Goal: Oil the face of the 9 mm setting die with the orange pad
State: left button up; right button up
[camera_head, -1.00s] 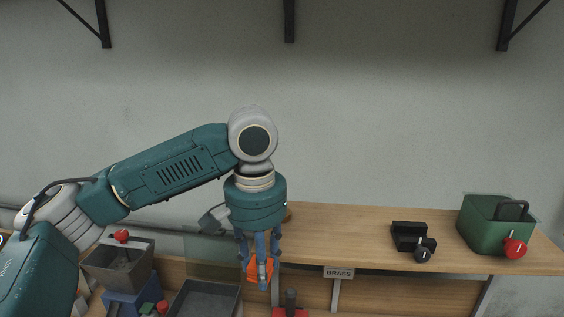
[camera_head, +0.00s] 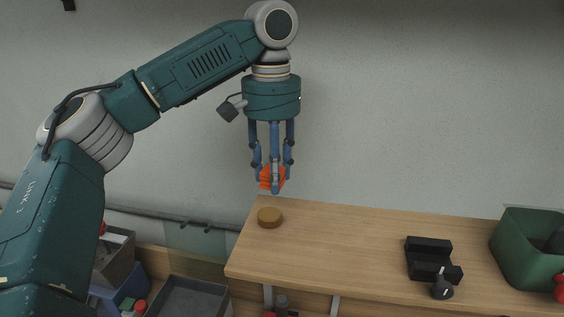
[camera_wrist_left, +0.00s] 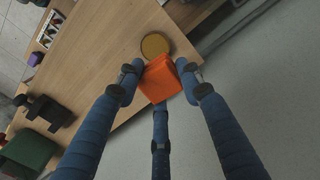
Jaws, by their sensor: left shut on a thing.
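My left gripper (camera_head: 272,180) is shut on the orange pad (camera_head: 266,176), above the back left part of the wooden shelf. The pad also shows between the blue fingers in the left wrist view (camera_wrist_left: 161,80). A round brown disc (camera_head: 270,217) lies on the shelf just below the gripper, apart from the pad; the left wrist view shows its yellow-brown top (camera_wrist_left: 155,45). I cannot tell a 9 mm setting die by any marking; a black block (camera_head: 428,258) with a dark knobbed part (camera_head: 442,288) stands on the shelf to the right. My right gripper is not in view.
A green bin (camera_head: 522,245) with a red knob beside it stands at the right end of the shelf. A grey tray (camera_head: 186,300) and a grey bin (camera_head: 113,258) sit lower left. The middle of the shelf is clear.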

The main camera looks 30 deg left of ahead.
aim_at(269, 190)
pick_arm(q)
jog(key=s+f, duration=0.2)
jog(key=shift+s+f, duration=0.2)
jog(key=shift+s, duration=0.2)
jog(key=shift+w+f, duration=0.25)
jog(key=shift+f, duration=0.25)
jog(key=shift+w+f, duration=0.25)
jog(key=shift+f, duration=0.2)
jog(key=shift+w+f, duration=0.15)
jog(key=shift+f, duration=0.45)
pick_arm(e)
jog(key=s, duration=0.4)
pick_arm(q)
jog(key=shift+f, duration=0.3)
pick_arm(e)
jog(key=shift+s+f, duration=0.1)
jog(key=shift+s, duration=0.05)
pick_arm(q)
jog(key=shift+f, duration=0.1)
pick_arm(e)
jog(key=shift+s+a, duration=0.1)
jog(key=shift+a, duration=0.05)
